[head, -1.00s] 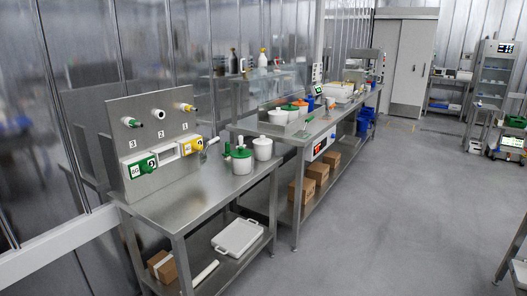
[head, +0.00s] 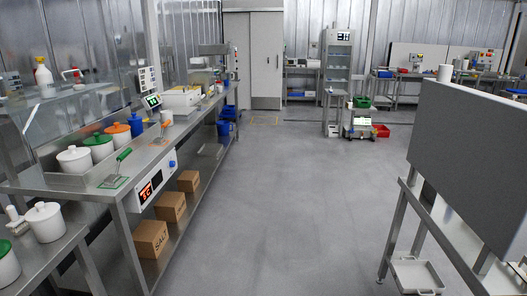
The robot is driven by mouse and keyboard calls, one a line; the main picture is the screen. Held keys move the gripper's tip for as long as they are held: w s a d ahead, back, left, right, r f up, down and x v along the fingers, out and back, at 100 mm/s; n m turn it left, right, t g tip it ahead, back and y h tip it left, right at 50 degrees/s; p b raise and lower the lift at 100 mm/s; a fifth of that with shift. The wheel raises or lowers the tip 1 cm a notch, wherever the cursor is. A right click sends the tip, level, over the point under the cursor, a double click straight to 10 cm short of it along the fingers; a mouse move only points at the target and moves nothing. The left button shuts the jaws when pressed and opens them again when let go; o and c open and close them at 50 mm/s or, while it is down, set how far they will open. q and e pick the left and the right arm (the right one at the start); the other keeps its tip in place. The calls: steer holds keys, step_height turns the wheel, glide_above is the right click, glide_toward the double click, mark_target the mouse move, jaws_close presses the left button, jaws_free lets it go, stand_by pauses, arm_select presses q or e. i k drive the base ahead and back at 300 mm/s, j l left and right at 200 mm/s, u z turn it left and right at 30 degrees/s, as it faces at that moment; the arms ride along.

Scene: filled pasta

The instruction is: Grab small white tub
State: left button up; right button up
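Several lidded tubs stand on the left. A white tub with a white lid (head: 46,223) stands on the near steel table at the lower left. A white tub with a green lid (head: 6,266) is cut by the left edge beside it. Another white-lidded white tub (head: 75,160) sits in a steel tray on the farther counter, in a row with a green-lidded tub (head: 99,147) and an orange-lidded tub (head: 119,133). I cannot tell which one is the small white tub. Neither of my grippers is in view.
The steel counter (head: 118,192) runs away along the left, with cardboard boxes (head: 151,238) on its lower shelf. A grey panel on a steel bench (head: 465,165) stands at the right. The floor (head: 270,215) between them is clear.

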mark_target(166, 114)
steer(key=i+u, duration=0.1)
steer(key=i, duration=0.65)
steer(key=i+l+u, duration=0.1)
steer(key=i, duration=0.65)
steer(key=i+l+u, duration=0.1)
steer(key=i, duration=0.65)
